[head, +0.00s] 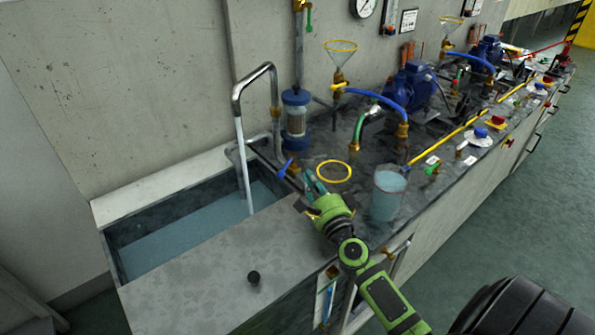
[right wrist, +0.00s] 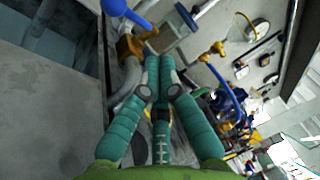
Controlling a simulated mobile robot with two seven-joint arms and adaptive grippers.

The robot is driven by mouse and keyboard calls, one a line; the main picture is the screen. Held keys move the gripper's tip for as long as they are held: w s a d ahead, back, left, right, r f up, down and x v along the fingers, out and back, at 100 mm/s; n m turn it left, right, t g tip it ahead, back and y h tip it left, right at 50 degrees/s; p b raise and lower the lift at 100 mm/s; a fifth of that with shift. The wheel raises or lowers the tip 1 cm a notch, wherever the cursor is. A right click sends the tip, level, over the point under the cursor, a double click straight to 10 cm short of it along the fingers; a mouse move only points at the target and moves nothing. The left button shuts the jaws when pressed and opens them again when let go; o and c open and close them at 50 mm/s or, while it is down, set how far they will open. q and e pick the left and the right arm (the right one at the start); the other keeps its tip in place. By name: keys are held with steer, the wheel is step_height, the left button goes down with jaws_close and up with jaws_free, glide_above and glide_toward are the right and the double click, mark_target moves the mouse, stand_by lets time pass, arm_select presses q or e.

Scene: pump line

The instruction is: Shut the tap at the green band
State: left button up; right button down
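My right gripper (head: 312,183) is over the bench by the sink, its teal fingers pointing at a brass tap with a blue lever (head: 285,168). In the right wrist view the fingertips (right wrist: 158,64) are together with nothing seen between them, close to the brass tap body (right wrist: 130,46) and its blue lever (right wrist: 142,12); I cannot tell if they touch. A stream runs from the bent metal spout (head: 243,92) into the sink. I see no band clearly on the blue-lever tap. My left gripper is out of view.
The sink (head: 160,180) holds water at the left. A clear beaker of liquid (head: 387,196) stands right of my gripper, with a yellow ring (head: 334,171) behind. A glass cylinder (head: 296,115), funnel (head: 340,55) and blue pump (head: 412,84) stand along the wall. The front slab is mostly clear.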

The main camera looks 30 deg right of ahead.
mark_target(290, 162)
steer(key=shift+w+a+r, duration=0.2)
steer(key=shift+w+a, duration=0.25)
steer(key=shift+w, duration=0.05)
steer(key=shift+w+a+r, duration=0.15)
steer(key=shift+w+a, duration=0.25)
steer(key=shift+w, duration=0.1)
steer(key=shift+w+a+p, duration=0.15)
steer(key=shift+w+p, duration=0.1)
steer(key=shift+p, duration=0.05)
steer(key=shift+w+a, duration=0.1)
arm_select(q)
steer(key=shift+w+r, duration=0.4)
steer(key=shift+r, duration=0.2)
